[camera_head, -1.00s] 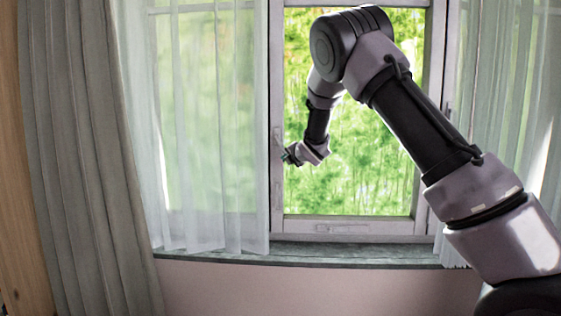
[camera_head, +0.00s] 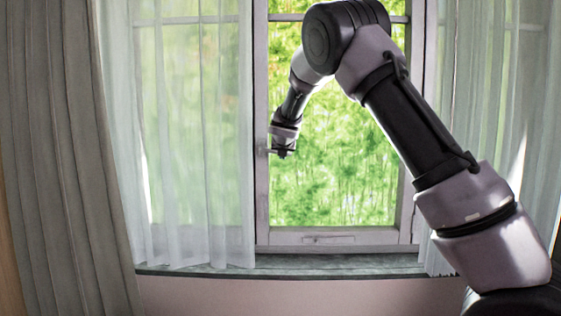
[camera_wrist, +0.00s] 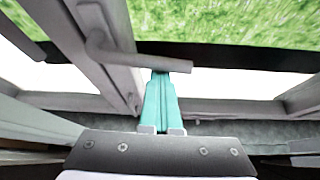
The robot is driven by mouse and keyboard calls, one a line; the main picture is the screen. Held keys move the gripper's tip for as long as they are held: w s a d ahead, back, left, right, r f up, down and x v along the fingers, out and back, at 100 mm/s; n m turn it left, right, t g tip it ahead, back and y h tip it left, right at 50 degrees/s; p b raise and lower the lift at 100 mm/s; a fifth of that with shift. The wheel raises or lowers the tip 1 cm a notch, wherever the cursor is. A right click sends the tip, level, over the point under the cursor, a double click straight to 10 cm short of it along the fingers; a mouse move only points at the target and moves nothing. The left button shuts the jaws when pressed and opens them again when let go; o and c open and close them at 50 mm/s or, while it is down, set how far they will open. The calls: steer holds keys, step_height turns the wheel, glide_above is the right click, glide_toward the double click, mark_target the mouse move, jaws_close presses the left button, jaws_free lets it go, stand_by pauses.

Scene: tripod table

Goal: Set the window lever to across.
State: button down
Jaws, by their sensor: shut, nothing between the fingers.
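The window lever (camera_wrist: 140,60) is a grey bent handle on the window's side stile (camera_wrist: 95,45). In the wrist view its bar sticks out from the stile to the right, over the glass, roughly at right angles to the stile. My gripper (camera_wrist: 161,74) has teal fingers that are shut and empty. The fingertips are at the near edge of the lever's bar, towards its free end; I cannot tell whether they touch it. In the head view my gripper (camera_head: 282,153) is just right of the left stile, and the lever there is small and partly hidden.
A sheer curtain (camera_head: 195,140) and a grey drape (camera_head: 65,150) hang to the left, with another sheer curtain (camera_head: 480,100) at right. The sill (camera_head: 300,262) runs below the window. A second handle (camera_head: 328,240) sits on the bottom rail.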

steer(key=shift+r, duration=0.55)
stand_by(0.4)
